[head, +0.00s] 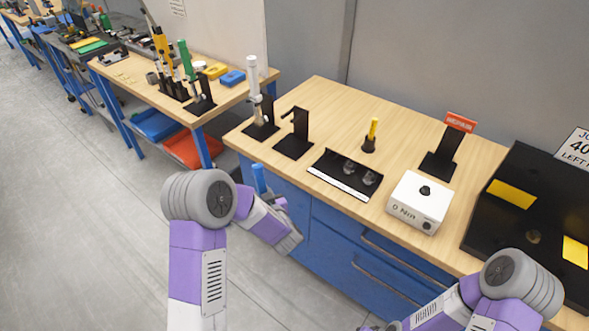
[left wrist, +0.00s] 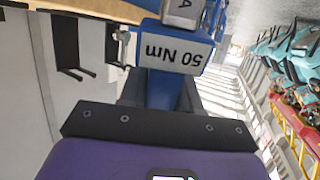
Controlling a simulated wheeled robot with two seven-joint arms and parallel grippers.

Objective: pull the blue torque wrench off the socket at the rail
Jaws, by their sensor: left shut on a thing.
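The blue torque wrench (left wrist: 172,88) fills the upper middle of the left wrist view, with a white label reading 50 Nm upside down. My left gripper (left wrist: 160,105) is shut on it, its dark fingers on both sides of the blue body. In the head view a short blue piece, likely the wrench (head: 259,178), stands up beside my left forearm, in front of the bench. The left fingertips are mostly hidden there by my arm. I cannot make out the socket or where the wrench meets it. My right arm shows at the lower right; its gripper is cut off.
The wooden bench (head: 290,95) carries a black stand (head: 300,125), a white 0 Nm box (head: 420,203) and a red-topped sign (head: 460,122). Blue drawers (head: 335,225) lie close behind the left gripper. Teal train seats (left wrist: 285,60) show at right in the wrist view.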

